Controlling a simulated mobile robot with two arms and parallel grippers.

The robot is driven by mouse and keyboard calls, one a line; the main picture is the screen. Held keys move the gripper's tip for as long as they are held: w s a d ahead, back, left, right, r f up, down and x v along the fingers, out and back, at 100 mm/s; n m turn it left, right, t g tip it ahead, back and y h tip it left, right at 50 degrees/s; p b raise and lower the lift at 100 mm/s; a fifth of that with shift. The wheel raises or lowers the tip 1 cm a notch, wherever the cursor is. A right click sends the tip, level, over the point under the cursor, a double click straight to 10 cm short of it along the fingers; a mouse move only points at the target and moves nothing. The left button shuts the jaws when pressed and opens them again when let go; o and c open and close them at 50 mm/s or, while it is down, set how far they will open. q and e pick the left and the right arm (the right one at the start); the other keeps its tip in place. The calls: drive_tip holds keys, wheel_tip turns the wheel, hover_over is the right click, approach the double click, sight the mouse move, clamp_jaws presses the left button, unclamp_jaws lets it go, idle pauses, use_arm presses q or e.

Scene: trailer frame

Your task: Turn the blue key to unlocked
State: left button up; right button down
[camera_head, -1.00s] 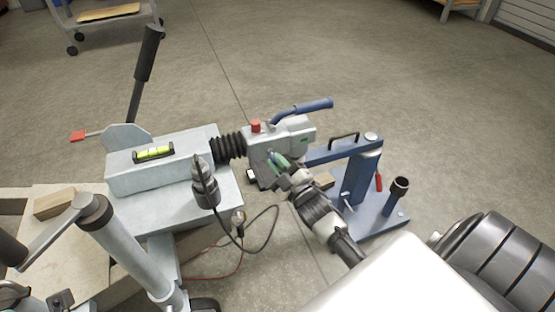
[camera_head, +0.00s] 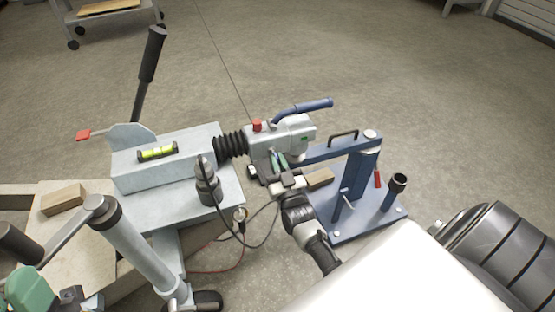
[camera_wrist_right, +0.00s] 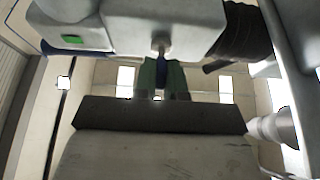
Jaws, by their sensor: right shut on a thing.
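The grey coupling head (camera_head: 292,134) with a blue handle sits at the front of the trailer frame. In the right wrist view, the gripper (camera_wrist_right: 162,76) is shut on a small blue key (camera_wrist_right: 160,67) just under a metal lock barrel (camera_wrist_right: 160,44) on the coupling. The fingers cover most of the key, so its turn angle cannot be read. A green and dark part, apparently my left gripper (camera_head: 32,288), is cut off at the lower left corner; its jaws cannot be made out.
A blue stand (camera_head: 364,190) with a red-handled part is close right of my right arm. A black cable (camera_head: 262,240) hangs near the wrist. The jockey wheel post (camera_head: 135,250) and handbrake lever (camera_head: 146,70) stand at left. The floor beyond is open.

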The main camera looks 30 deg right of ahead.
drive_tip(key=shift+m, duration=0.4)
drive_tip(key=c, duration=1.2)
unclamp_jaws()
